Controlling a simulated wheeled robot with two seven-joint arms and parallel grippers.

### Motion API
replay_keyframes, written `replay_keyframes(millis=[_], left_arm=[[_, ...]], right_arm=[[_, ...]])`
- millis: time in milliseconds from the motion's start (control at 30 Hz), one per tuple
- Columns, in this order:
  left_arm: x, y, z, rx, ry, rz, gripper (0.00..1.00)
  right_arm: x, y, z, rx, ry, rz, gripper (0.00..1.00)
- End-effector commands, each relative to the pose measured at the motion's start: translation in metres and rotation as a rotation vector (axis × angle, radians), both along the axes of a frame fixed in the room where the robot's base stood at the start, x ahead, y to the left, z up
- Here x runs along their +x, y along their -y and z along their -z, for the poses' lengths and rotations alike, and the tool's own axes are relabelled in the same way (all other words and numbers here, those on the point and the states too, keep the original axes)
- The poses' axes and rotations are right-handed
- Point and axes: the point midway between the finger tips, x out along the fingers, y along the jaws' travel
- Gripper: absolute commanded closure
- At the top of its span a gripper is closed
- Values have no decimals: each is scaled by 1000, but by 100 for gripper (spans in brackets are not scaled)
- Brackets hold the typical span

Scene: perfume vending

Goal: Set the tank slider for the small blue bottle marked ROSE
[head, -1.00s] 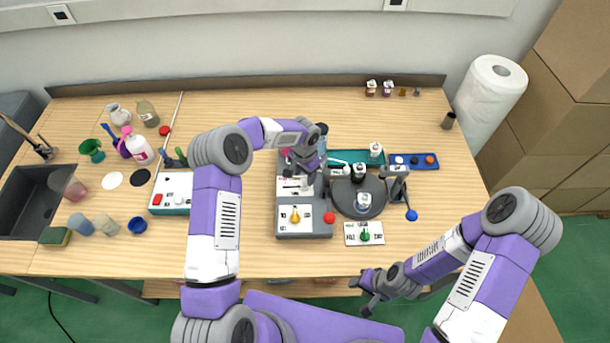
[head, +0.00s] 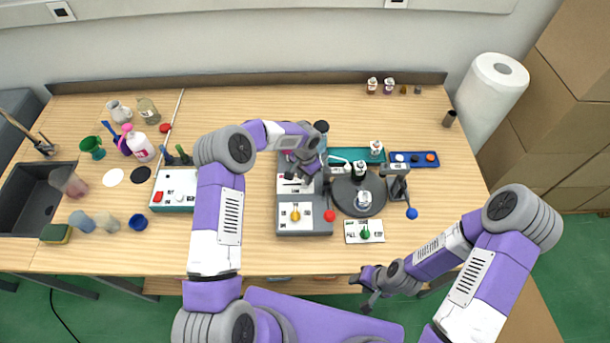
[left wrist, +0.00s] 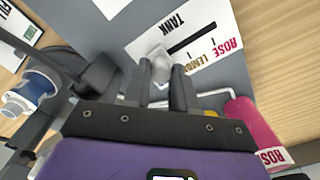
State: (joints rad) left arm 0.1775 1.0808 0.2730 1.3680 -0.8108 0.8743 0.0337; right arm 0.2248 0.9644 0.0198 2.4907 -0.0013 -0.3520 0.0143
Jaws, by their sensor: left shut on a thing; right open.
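My left gripper (head: 308,172) reaches down over the grey machine (head: 305,230). In the left wrist view its fingers (left wrist: 168,82) are shut on the light grey tank slider knob (left wrist: 160,66). The dark slot beside the TANK label (left wrist: 188,20) runs from the knob toward the upper right. My right gripper (head: 370,290) is open and empty at the table's front edge.
A pink cylinder (left wrist: 252,120) with a partly visible ROSE label stands beside the machine's panel. A round dark turntable (head: 345,206) carries bottles right of the machine. A red knob (head: 329,215) and a card with a green knob (head: 378,232) are near. Table front right is clear.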

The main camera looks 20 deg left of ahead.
Motion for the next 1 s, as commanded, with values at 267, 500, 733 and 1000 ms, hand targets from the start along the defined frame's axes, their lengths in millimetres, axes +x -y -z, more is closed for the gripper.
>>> replay_keyframes(millis=[267,500,733,1000], left_arm=[[-6,-24,1,4,0,-4,100],[-18,-66,0,2,0,-3,100],[-21,-72,0,5,-2,-2,100],[-20,-72,0,5,-2,-3,53]], right_arm=[[0,0,6,0,0,0,57],[0,0,14,0,0,0,57],[0,0,14,0,0,0,57],[0,0,14,0,0,0,57]])
